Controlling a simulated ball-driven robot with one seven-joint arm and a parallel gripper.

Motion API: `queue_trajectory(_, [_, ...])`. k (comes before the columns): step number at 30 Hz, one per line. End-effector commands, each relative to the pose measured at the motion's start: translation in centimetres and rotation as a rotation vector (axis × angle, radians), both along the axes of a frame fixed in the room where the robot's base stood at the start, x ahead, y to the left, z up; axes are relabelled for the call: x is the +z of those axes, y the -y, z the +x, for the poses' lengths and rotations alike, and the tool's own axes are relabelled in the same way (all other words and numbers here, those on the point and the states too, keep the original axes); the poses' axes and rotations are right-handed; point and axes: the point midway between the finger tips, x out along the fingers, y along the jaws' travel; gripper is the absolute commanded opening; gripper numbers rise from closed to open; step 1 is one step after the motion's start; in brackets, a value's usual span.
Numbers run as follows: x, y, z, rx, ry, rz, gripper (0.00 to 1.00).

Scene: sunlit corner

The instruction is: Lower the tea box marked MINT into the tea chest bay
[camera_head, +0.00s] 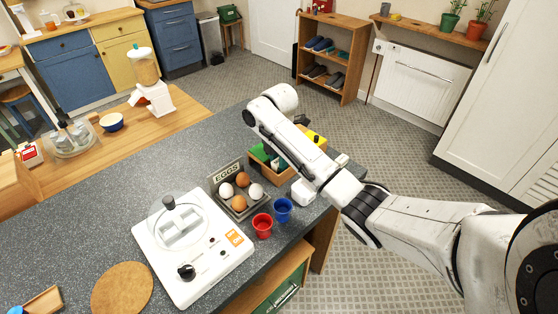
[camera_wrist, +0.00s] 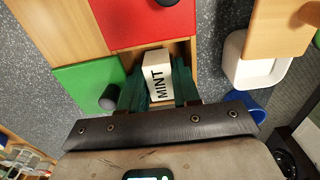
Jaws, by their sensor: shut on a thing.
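The white tea box marked MINT (camera_wrist: 160,80) is between the dark green fingers of my gripper (camera_wrist: 158,88), which is shut on it. In the wrist view the box is over an open bay of the wooden tea chest (camera_wrist: 188,52). I cannot tell how far it reaches into the bay. A red panel (camera_wrist: 140,22) lies beyond the bay, and a green panel (camera_wrist: 84,84) with a dark knob lies to its left. In the head view the chest (camera_head: 283,177) is partly hidden by my arm, with a yellow panel (camera_head: 316,138) at its far end.
An egg tray (camera_head: 238,205) stands just left of the chest. A red cup (camera_head: 262,226) and a blue cup (camera_head: 283,210) stand close in front. A white dish (camera_wrist: 250,68) is right of the bay. A white appliance (camera_head: 190,248) stands on the grey counter.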

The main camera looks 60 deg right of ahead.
Motion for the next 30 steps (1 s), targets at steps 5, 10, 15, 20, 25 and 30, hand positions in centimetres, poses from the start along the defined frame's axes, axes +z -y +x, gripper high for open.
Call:
queue_trajectory(5, [-0.3,0.0,0.0,0.000,0.000,0.000,0.03])
queue_trajectory(10, [-0.5,0.0,0.0,0.000,0.000,0.000,0.03])
queue_trajectory(15, [-0.8,0.0,0.0,0.000,0.000,0.000,0.03])
queue_trajectory(20, [-1.0,0.0,0.0,0.000,0.000,0.000,0.03])
queue_trajectory(25, [-1.2,0.0,0.0,0.000,0.000,0.000,0.03])
queue_trajectory(30, [-1.4,0.0,0.0,0.000,0.000,0.000,0.03])
